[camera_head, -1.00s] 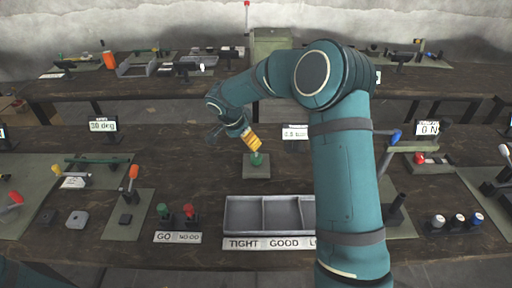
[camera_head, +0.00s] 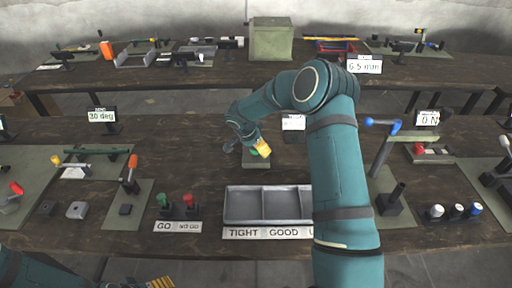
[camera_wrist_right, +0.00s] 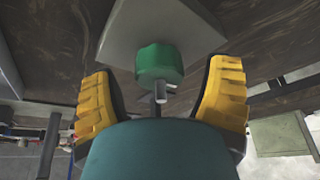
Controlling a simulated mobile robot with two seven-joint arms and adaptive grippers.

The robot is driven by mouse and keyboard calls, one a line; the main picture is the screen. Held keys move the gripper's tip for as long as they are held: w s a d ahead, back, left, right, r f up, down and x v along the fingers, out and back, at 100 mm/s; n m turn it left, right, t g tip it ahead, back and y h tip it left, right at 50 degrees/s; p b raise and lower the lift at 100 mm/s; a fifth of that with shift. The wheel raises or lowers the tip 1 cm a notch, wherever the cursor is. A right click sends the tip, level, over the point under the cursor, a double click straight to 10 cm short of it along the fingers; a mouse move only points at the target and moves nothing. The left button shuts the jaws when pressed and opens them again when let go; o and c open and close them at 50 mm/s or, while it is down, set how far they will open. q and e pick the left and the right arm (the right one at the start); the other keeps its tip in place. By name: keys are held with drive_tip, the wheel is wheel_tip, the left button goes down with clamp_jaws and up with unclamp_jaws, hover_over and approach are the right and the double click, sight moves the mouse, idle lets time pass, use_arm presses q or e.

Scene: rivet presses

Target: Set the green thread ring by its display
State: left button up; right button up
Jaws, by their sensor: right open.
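The green thread ring (camera_wrist_right: 160,64) shows in the right wrist view as a short green cylinder around a grey post, above a pale square base (camera_wrist_right: 160,30). In the head view only a bit of the green ring (camera_head: 254,152) shows beside my right gripper (camera_head: 263,148), with the base (camera_head: 250,164) under it. My right gripper (camera_wrist_right: 160,100) is open, its yellow fingers to either side of the ring and apart from it. A small display (camera_head: 293,122) stands just behind, partly hidden by my arm. My left gripper (camera_head: 160,283) shows only partly at the bottom edge.
A grey three-part tray (camera_head: 245,206) with TIGHT and GOOD labels lies in front. Green and red gauges (camera_head: 175,202) stand to its left. A lever press (camera_head: 385,150) stands right of my arm.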

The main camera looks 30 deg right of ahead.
drive_tip(key=shift+d+f, duration=0.1)
drive_tip(key=shift+f, duration=0.1)
drive_tip(key=c, duration=1.2)
